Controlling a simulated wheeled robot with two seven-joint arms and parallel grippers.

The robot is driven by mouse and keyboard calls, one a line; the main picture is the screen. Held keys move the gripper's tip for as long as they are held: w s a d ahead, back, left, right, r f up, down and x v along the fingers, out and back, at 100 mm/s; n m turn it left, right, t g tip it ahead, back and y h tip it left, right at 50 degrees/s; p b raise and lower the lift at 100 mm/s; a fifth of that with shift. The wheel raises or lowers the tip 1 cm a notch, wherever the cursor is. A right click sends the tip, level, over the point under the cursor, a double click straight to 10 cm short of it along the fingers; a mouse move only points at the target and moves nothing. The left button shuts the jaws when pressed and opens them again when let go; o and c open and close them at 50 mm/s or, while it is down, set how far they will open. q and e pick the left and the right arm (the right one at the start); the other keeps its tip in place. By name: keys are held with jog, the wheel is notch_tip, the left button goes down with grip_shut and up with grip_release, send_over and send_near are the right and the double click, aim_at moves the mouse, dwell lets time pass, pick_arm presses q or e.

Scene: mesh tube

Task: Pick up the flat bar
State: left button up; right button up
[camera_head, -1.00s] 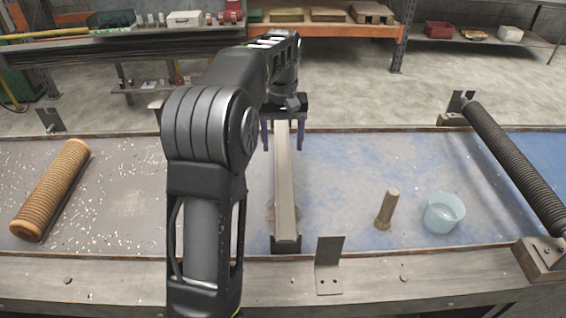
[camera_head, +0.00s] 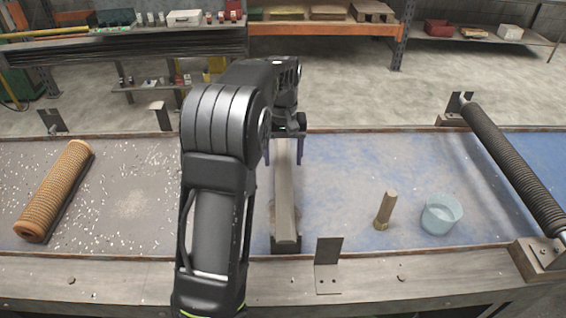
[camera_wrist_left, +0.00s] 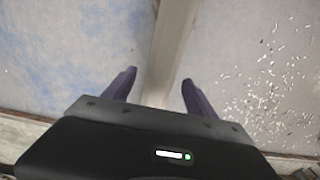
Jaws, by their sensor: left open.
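The flat bar (camera_head: 285,200) is a long, narrow grey-brown piece in the middle of the bench, running from near to far. Its near end sits on a dark block. The bar also shows in the wrist view (camera_wrist_left: 174,40), running up from between my fingers. My left gripper (camera_head: 284,157) is over the bar's far part, with one purple finger on each side. In the wrist view the left gripper (camera_wrist_left: 158,80) is open, with gaps beside the bar. Whether the fingers reach down to the bar's sides is hard to tell. My right gripper is not in view.
A ribbed tan roller (camera_head: 56,190) lies at the left. A small wooden peg (camera_head: 386,210) and a pale blue cup (camera_head: 440,214) stand right of the bar. An upright metal bracket (camera_head: 328,264) is at the front edge. A dark spring-like roller (camera_head: 510,165) spans the right.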

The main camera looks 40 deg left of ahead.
pick_arm(q)
jog(key=shift+c, duration=0.5)
grip_shut()
dwell(0.3)
jog(key=shift+r, duration=0.1)
